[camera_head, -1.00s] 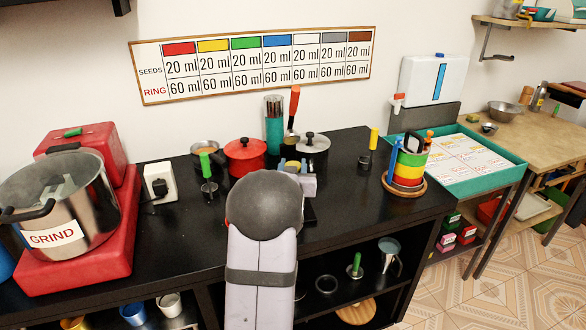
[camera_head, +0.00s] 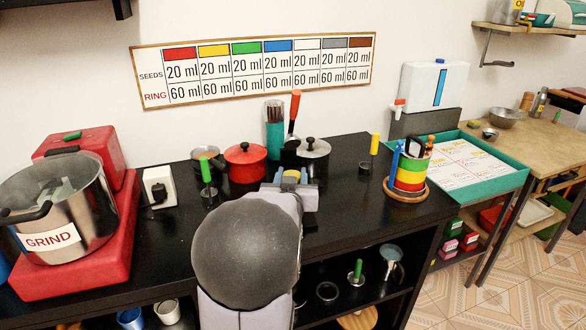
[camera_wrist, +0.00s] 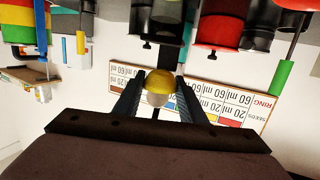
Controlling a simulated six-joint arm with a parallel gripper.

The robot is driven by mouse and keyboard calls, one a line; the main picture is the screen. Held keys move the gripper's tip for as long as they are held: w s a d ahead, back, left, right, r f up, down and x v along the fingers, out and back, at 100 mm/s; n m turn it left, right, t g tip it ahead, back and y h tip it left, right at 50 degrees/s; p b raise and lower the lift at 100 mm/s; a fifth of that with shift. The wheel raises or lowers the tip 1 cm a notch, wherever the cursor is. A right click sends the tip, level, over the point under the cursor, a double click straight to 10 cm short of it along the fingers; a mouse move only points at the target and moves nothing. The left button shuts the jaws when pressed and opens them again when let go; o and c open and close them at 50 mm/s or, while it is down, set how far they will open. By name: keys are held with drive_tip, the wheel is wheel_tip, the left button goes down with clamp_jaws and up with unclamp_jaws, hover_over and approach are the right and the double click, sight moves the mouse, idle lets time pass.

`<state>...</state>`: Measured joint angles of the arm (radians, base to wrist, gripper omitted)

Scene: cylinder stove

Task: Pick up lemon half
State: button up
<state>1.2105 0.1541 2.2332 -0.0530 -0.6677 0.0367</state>
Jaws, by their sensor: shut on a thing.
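My gripper (camera_head: 291,178) is above the black counter, in front of the pots. It is shut on the lemon half (camera_wrist: 160,80), a small yellow dome with a paler part toward the palm, gripped between the two dark fingers in the wrist view. In the head view a small yellow patch of the lemon half (camera_head: 291,173) shows between the jaws; the rest is hidden by the gripper. The wrist view is upside down, and no surface shows touching the lemon half.
A red pot (camera_head: 245,160), a lidded steel pot (camera_head: 314,150) and a green-handled tool (camera_head: 207,178) stand behind. A striped container (camera_head: 409,172) is at right. A large GRIND pot (camera_head: 65,205) on a red base is at left.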

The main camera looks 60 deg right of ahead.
drive_tip(key=f+b+v, duration=0.1)
drive_tip(key=v, duration=0.8)
drive_tip(key=shift+s+a+f, duration=0.2)
drive_tip(key=shift+s+a, duration=0.05)
drive_tip(key=shift+a, duration=0.15)
